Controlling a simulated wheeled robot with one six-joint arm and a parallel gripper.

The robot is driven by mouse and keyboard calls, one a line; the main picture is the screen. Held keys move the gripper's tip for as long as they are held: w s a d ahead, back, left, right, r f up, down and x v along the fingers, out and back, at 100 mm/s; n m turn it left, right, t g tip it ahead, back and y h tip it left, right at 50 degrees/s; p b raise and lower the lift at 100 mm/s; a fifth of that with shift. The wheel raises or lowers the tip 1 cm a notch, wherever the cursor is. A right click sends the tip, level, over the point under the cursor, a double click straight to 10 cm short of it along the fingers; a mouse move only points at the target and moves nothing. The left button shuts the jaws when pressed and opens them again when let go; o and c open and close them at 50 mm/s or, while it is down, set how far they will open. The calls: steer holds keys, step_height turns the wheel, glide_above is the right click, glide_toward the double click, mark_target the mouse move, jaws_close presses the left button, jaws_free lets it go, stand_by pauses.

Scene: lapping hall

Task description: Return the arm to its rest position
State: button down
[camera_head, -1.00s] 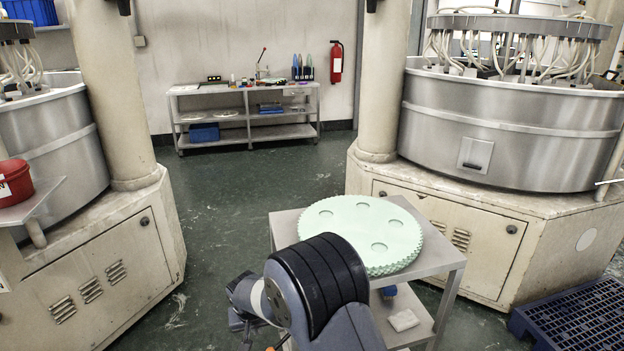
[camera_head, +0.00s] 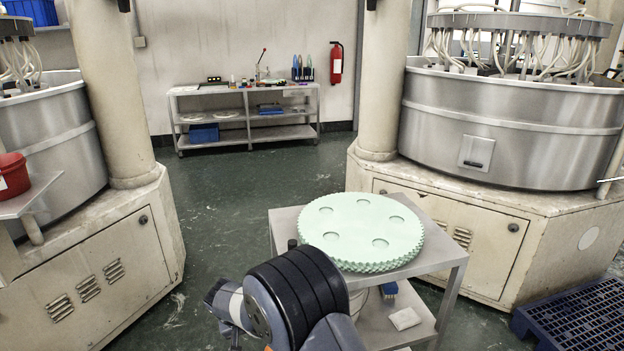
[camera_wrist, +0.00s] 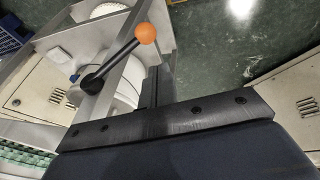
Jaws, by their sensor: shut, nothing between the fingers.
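My arm (camera_head: 290,300) reaches up from the bottom edge of the head view, bent in front of the near left corner of a small grey cart. In the head view my gripper's fingers cannot be made out. In the wrist view my gripper (camera_wrist: 157,75) shows as dark fingers, shut and empty. Beside them in that view is a black lever with an orange ball knob (camera_wrist: 146,33), near a white round container (camera_wrist: 125,85).
The cart (camera_head: 440,262) carries pale green toothed discs (camera_head: 362,225); a white block (camera_head: 404,318) lies on its lower shelf. Lapping machines (camera_head: 515,120) stand left and right. A blue pallet (camera_head: 575,315) lies at lower right. Green floor (camera_head: 235,200) is open toward the back bench (camera_head: 245,115).

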steer(key=s+a+r+t+h+b, duration=0.1)
steer(key=s+a+r+h+b, duration=0.3)
steer(key=s+a+b, duration=0.15)
steer(key=w+d+f+y+p, duration=0.3)
steer(key=w+d+f+p, duration=0.2)
steer(key=w+d, duration=0.1)
steer(key=w+d+r+m+g+y+p, duration=0.1)
steer(key=w+d+r+g+y, duration=0.1)
steer(key=r+y, duration=0.5)
steer(key=shift+w+d+r+g, duration=0.25)
steer(key=shift+d+r, duration=0.45)
steer(key=shift+r, duration=1.3)
